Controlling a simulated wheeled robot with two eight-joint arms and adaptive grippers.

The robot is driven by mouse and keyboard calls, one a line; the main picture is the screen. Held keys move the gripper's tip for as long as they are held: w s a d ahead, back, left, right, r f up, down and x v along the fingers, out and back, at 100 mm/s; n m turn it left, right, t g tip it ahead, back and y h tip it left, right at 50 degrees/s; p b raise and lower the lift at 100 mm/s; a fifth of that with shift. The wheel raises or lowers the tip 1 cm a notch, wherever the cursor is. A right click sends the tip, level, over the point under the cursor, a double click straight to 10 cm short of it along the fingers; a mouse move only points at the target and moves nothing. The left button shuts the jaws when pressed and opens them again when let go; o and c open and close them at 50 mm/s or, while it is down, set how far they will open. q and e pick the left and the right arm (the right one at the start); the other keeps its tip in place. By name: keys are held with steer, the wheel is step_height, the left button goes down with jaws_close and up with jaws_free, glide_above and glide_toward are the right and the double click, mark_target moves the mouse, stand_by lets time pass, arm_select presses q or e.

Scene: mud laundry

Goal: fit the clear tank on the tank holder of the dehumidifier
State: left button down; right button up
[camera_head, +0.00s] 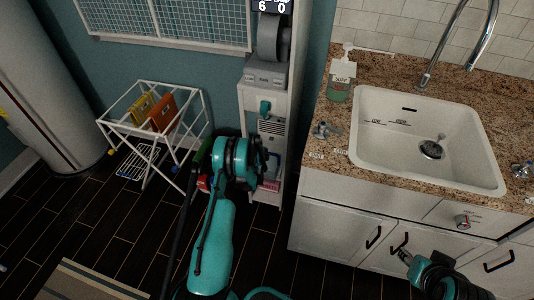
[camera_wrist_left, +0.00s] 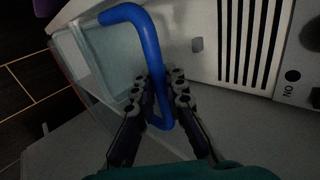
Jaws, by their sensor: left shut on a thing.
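My left gripper (camera_wrist_left: 164,84) is shut on the blue handle (camera_wrist_left: 150,28) in the left wrist view. A clear tank (camera_wrist_left: 82,62) with pale see-through walls shows beside and behind this handle. The white dehumidifier (camera_wrist_left: 204,18) is close by on the right, with a dark vent grille and "ON" lettering. In the head view the dehumidifier (camera_head: 271,127) stands in a narrow white unit, and my left wrist covers part of its lower front. The tank holder cannot be made out clearly. My right gripper (camera_head: 405,256) is in front of the sink cabinet, small and dark.
A white folding rack (camera_head: 151,124) with yellow and orange items stands left of my left arm. The granite counter (camera_head: 330,110) with a white sink (camera_head: 385,155) and soap bottle (camera_head: 341,80) is on the right.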

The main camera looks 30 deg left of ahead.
arm_select(q)
steer(key=shift+s+a, duration=0.1)
steer(key=shift+s, duration=0.05)
steer(key=c, duration=2)
jaws_free()
steer(key=shift+f, duration=0.15)
steer(key=o, duration=0.4)
